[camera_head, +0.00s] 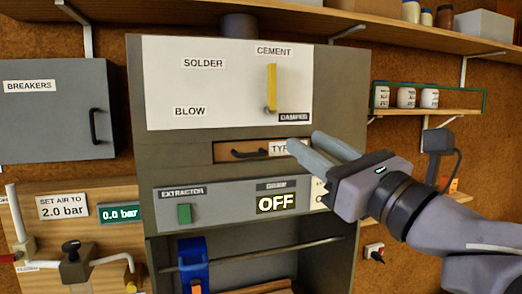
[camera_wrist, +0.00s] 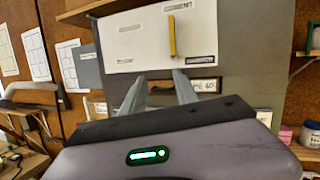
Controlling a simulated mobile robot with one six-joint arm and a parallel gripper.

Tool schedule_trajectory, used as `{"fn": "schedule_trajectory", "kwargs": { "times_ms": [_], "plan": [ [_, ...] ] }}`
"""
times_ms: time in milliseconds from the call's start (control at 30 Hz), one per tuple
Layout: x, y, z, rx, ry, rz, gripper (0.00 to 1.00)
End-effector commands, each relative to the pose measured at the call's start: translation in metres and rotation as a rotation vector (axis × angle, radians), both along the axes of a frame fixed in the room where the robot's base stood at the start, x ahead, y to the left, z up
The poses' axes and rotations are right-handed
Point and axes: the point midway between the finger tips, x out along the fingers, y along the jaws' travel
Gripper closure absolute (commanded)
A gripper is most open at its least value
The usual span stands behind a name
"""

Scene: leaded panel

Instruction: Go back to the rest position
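My gripper (camera_head: 304,140) is in front of the grey cabinet (camera_head: 340,100), to the right of its middle, at the height of the drawer with the black handle (camera_head: 250,153). Its two fingers point toward the cabinet and stand apart with nothing between them. In the wrist view my gripper (camera_wrist: 160,86) also shows its fingers spread and empty, with the white panel behind. The fingers hide part of the drawer's label. I cannot tell from these views whether a fingertip touches the cabinet.
A yellow lever (camera_head: 271,88) stands upright on the white panel (camera_head: 215,85). Below are a green switch (camera_head: 184,214) and an OFF display (camera_head: 277,203). A breaker box (camera_head: 50,110) hangs left. A shelf with white jars (camera_head: 405,98) is at right, near my arm.

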Motion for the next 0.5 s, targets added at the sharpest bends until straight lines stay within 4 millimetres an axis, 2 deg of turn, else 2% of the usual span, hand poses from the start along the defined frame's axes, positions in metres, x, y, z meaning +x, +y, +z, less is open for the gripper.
{"fn": "schedule_trajectory", "kwargs": {
  "times_ms": [33, 67, 100, 167, 200, 233, 267, 300, 400, 500],
  "plan": [
    [-0.008, 0.019, -0.043, -0.132, 0.018, 0.021, 0.64],
    [-0.015, 0.032, -0.072, -0.241, 0.028, 0.040, 0.64],
    [-0.026, 0.047, -0.112, -0.400, 0.037, 0.070, 0.64],
    [-0.045, 0.064, -0.173, -0.647, 0.038, 0.124, 0.64],
    [-0.060, 0.071, -0.214, -0.813, 0.030, 0.167, 0.64],
    [-0.071, 0.074, -0.244, -0.939, 0.020, 0.204, 0.64],
    [-0.083, 0.075, -0.275, -1.068, 0.005, 0.242, 0.64],
    [-0.100, 0.073, -0.314, -1.237, -0.021, 0.301, 0.64],
    [-0.137, 0.053, -0.400, -1.643, -0.114, 0.459, 0.64],
    [-0.163, 0.024, -0.458, -1.969, -0.222, 0.611, 0.64]
  ]
}}
